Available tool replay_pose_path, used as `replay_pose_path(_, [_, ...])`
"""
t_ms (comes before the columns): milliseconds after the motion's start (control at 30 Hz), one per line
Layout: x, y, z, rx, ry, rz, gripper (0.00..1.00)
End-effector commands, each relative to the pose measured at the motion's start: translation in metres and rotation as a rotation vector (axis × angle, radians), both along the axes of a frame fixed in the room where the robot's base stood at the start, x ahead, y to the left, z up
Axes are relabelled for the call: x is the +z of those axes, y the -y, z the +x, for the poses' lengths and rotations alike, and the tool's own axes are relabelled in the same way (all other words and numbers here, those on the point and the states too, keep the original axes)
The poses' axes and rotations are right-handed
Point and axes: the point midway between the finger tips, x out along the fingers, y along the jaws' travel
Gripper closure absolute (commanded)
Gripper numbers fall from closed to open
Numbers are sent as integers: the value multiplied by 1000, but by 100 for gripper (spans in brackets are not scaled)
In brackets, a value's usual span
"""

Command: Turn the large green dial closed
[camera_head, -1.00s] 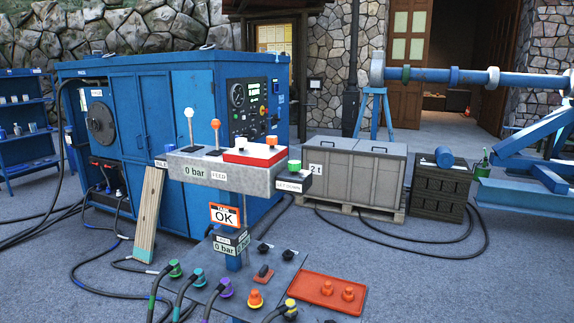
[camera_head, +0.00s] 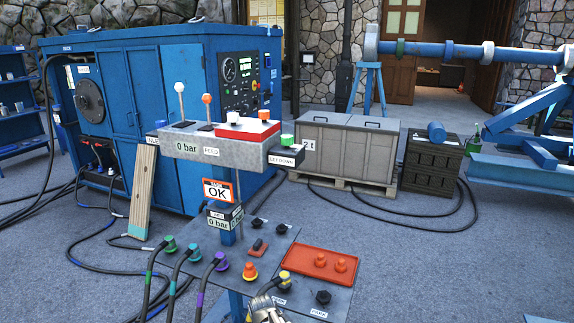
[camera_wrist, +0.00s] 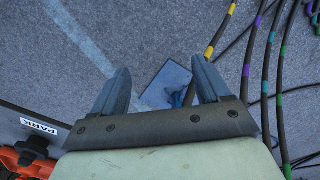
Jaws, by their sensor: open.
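A green knob (camera_head: 287,140) sits on the black box labelled LET DOWN, at the right end of the grey valve console (camera_head: 215,145). It is the green control I see best. Whether it is open or closed cannot be told from here. My gripper (camera_wrist: 160,72) is open and empty in the wrist view, its two fingers pointing down over the floor. A metallic part at the bottom edge of the head view, below the yellow hose end, looks like part of my arm. The green knob is not in the wrist view, so my gripper is away from it.
Below the console is a lower panel (camera_head: 228,278) with coloured hose ends and an orange tray (camera_head: 320,265). In the wrist view, hoses (camera_wrist: 270,70) run along the right and a PARK label (camera_wrist: 38,126) is at left. A white lever (camera_head: 180,100) and orange-topped lever (camera_head: 207,112) rise from the console.

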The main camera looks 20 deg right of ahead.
Motion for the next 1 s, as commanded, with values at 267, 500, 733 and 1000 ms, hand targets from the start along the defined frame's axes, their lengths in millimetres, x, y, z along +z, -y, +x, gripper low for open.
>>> replay_pose_path(267, [75, 13, 70, 4, 143, -43, 24])
replay_pose_path(500, [148, 26, 121, 7, 265, -92, 24])
replay_pose_path(733, [226, 40, 163, -1, 383, -151, 24])
replay_pose_path(1000, [329, 59, 204, -37, 530, -228, 24])
